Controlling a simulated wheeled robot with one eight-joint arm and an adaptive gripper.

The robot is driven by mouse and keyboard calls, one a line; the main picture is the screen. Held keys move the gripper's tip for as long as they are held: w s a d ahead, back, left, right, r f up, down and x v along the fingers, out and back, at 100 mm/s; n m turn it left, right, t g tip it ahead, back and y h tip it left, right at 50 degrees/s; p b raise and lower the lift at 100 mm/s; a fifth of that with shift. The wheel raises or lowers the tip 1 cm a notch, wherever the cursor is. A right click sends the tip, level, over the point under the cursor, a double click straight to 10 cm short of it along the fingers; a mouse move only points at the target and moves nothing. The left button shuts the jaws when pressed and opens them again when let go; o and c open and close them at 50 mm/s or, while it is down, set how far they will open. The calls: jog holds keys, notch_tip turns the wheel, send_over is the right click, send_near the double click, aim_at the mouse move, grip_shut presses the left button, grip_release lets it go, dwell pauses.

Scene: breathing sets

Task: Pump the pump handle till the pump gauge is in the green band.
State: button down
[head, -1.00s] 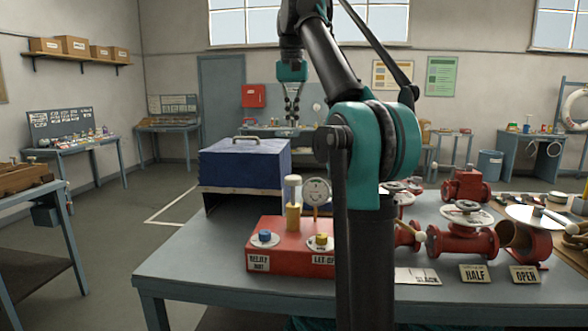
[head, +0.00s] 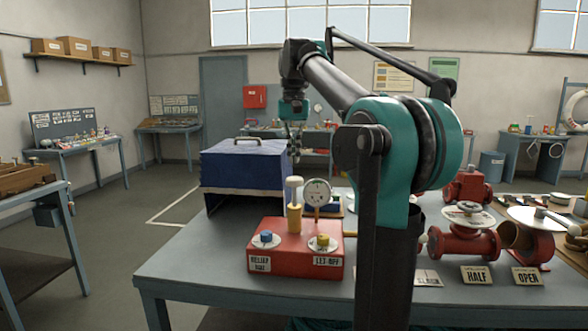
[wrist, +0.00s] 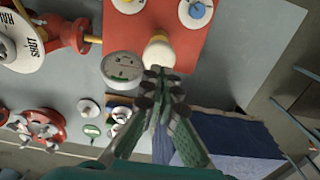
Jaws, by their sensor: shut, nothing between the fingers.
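The pump is a red box (head: 280,262) on the bench with a yellow barrel and a white-topped pump handle (head: 294,183) standing upright. The pump gauge (head: 318,193), a round white dial, stands just right of the handle; its needle is too small to read for sure. My gripper (head: 294,158) is shut and empty, pointing down above the handle, with a small gap in the head view. In the wrist view the fingertips (wrist: 163,73) lie at the edge of the white handle top (wrist: 158,50), with the gauge (wrist: 122,67) to the left.
A blue knob (head: 266,238) marked relief and a yellow knob (head: 323,240) marked let-off sit on the box front. A blue-covered case (head: 243,165) stands behind left. Red valves (head: 465,243) stand to the right. The bench front is clear.

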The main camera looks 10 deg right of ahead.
jog(key=shift+f, duration=2.15)
jog(key=shift+f, duration=2.3)
jog(key=shift+r, duration=0.15)
notch_tip(320, 180, up, 14)
notch_tip(320, 180, up, 4)
send_over(294, 178)
jog(key=shift+w+r, duration=0.1)
jog(key=shift+r, duration=0.1)
